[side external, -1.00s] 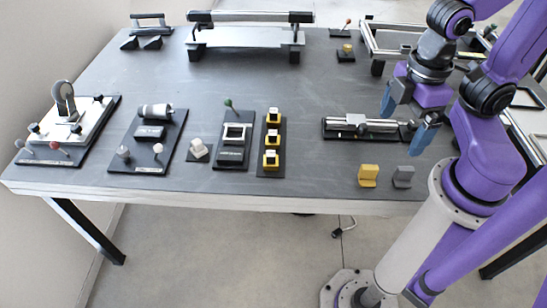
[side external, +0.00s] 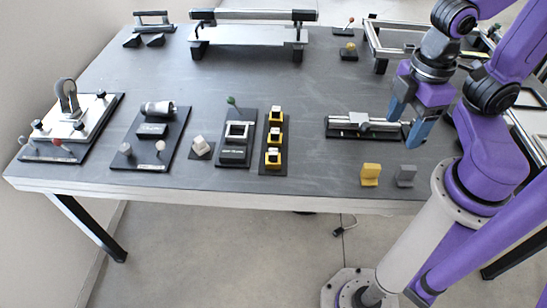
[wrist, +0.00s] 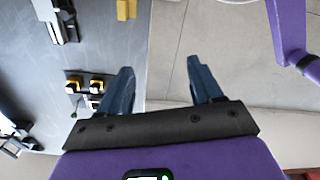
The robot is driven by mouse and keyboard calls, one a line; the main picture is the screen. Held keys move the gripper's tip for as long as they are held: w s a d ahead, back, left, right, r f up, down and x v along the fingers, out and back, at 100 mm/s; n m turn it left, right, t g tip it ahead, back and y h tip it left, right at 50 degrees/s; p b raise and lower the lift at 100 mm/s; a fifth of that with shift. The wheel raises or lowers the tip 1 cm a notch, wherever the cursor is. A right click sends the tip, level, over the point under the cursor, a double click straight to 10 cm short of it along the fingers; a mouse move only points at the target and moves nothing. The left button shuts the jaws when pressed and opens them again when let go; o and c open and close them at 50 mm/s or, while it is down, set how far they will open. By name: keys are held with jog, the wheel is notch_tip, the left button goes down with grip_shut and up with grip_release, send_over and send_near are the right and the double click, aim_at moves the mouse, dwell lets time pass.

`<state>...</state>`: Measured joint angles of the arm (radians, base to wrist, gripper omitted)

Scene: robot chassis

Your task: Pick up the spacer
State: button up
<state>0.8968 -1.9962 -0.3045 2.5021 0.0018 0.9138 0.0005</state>
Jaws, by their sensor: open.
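I cannot tell for sure which piece is the spacer. Small loose pieces on the table include a yellow L-shaped block (side external: 370,174) and a grey L-shaped block (side external: 404,176) near the front right edge, and a pale cube on a dark pad (side external: 200,146) left of centre. The yellow block also shows at the top of the wrist view (wrist: 126,9). My gripper (side external: 406,120) is open and empty, raised above the right part of the table, near the rail fixture. In the wrist view its two blue fingers (wrist: 160,68) are apart with only floor and table edge behind them.
A black rail fixture with a silver slide (side external: 362,124) lies beside my gripper. A holder with several yellow-and-black blocks (side external: 273,143) and a dark fixture with a green knob (side external: 237,136) stand at centre. A long bar fixture (side external: 252,37) stands at the back. The table's middle is clear.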

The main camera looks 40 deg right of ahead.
jog(key=shift+w, duration=0.1)
jog(key=w+a+f+n+t+h, duration=0.1)
jog(key=w+a+f+n+h, duration=0.25)
jog(key=w, duration=0.35)
jog(key=n+t+h, duration=0.6)
jog(key=n+t, duration=0.3)
jog(key=n, duration=0.3)
send_near(273, 153)
jog(key=shift+m, duration=0.25)
jog(key=x, duration=0.4)
jog(key=shift+w+d+f, duration=0.15)
jog(key=shift+d+f, duration=0.1)
jog(key=shift+d, duration=0.05)
jog(key=shift+x, duration=3.1)
jog(key=shift+w+a+r, duration=0.1)
jog(key=shift+r, duration=0.05)
grip_shut()
